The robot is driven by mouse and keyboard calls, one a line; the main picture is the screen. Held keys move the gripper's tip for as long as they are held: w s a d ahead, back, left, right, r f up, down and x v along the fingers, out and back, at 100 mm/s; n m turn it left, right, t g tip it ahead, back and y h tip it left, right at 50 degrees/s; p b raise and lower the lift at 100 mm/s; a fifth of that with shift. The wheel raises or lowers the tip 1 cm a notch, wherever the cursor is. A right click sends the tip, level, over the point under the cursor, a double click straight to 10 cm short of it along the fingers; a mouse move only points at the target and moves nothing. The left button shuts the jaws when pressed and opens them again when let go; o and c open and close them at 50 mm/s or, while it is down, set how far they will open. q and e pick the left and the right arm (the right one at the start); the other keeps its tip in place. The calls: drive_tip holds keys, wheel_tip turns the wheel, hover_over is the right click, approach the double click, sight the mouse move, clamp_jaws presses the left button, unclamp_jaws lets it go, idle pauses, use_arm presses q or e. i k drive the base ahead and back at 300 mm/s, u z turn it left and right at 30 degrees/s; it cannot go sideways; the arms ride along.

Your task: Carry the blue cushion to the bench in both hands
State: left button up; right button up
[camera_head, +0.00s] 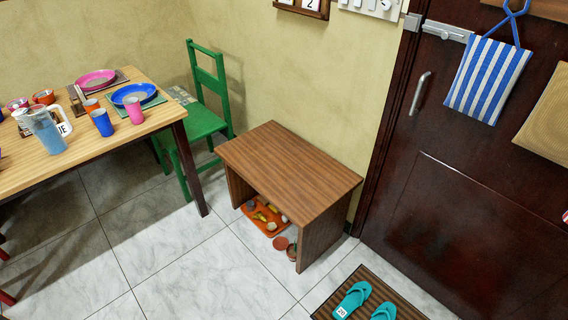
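The wooden bench (290,172) stands against the yellow wall, left of the dark door. Its top is bare and its front is open underneath. I see no blue cushion in the head view. Neither of my grippers is in view.
A dining table (60,158) with dishes and a green chair (204,122) stand left. An orange tray (264,219) lies under the bench. A striped bag (487,79) hangs on the door (445,180). Teal slippers (352,300) lie on a mat (385,288). Tiled floor (200,262) before the bench is clear.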

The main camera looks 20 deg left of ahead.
sight(286, 173)
drive_tip(key=z, duration=0.25)
drive_tip(key=i, duration=0.8)
drive_tip(key=z, duration=3.15)
